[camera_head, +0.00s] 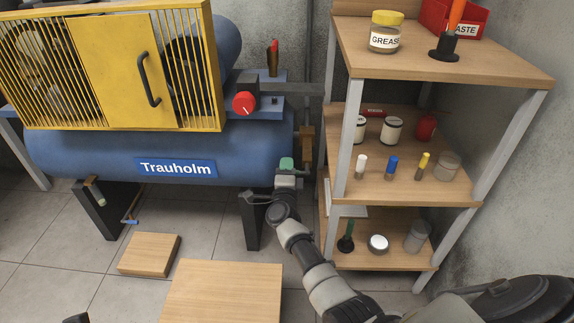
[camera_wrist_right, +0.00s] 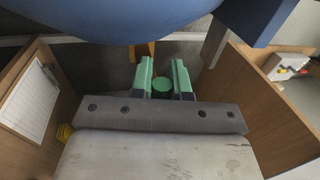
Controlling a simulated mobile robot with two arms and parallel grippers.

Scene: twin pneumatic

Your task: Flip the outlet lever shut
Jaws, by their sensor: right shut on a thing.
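The blue compressor tank (camera_head: 110,150) has a brass-coloured fitting (camera_head: 307,138) on a thin pipe off its right end. That fitting may carry the outlet lever; I cannot make out the handle. A brass piece (camera_wrist_right: 142,51) shows past the fingertips, under the tank. A small dark part (camera_head: 76,319) at the bottom edge may be my left gripper; its jaws are hidden.
A red knob (camera_head: 245,102) and an upright red-tipped part (camera_head: 272,55) are on the compressor. A wooden shelf unit (camera_head: 450,65) with jars and small bottles stands close on the right. Wooden blocks (camera_head: 148,254) lie on the floor; the tank's dark leg (camera_head: 251,222) is near my gripper.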

